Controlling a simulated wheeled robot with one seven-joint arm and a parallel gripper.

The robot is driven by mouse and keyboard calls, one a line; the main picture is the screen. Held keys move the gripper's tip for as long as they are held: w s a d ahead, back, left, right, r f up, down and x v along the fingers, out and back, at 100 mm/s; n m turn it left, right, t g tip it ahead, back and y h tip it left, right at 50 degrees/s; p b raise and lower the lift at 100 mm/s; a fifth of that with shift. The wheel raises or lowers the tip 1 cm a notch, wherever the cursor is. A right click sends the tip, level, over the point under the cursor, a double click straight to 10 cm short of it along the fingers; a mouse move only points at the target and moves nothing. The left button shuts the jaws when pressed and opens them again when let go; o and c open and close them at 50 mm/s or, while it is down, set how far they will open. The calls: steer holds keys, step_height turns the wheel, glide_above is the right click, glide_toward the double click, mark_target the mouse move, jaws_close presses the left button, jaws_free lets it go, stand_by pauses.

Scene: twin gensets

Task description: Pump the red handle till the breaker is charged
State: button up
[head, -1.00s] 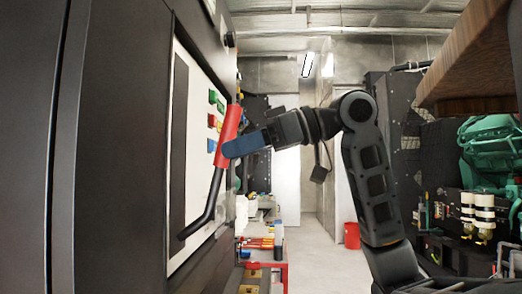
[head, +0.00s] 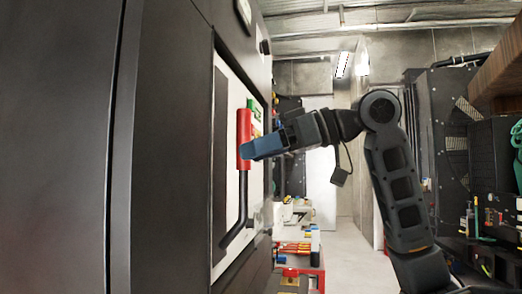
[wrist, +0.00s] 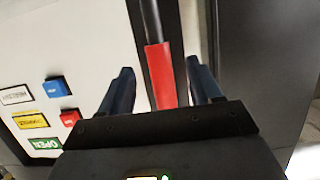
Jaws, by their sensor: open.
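The red handle (head: 243,140) is a red grip on a bent black lever, standing nearly upright in front of the breaker's pale panel (head: 230,90). My gripper (head: 264,148) is at the grip from the right in the head view. In the wrist view, the red grip (wrist: 160,77) lies between the two fingers of my gripper (wrist: 159,68), which are apart with a gap on each side. The grip's near end is hidden by the gripper body. The panel's blue button (wrist: 57,87) and red button (wrist: 70,117) show left of the fingers.
Dark cabinet fronts (head: 165,150) fill the left of the head view. A red cart (head: 310,268) with tools stands beyond the panel. A pale floor aisle (head: 348,240) runs back to the right of it. A green OPEN label (wrist: 45,144) is on the panel.

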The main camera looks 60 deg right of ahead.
steer(key=s+d, duration=0.3)
steer(key=s, duration=0.5)
steer(key=shift+s+p, duration=0.25)
steer(key=shift+p, duration=0.15)
stand_by(0.3)
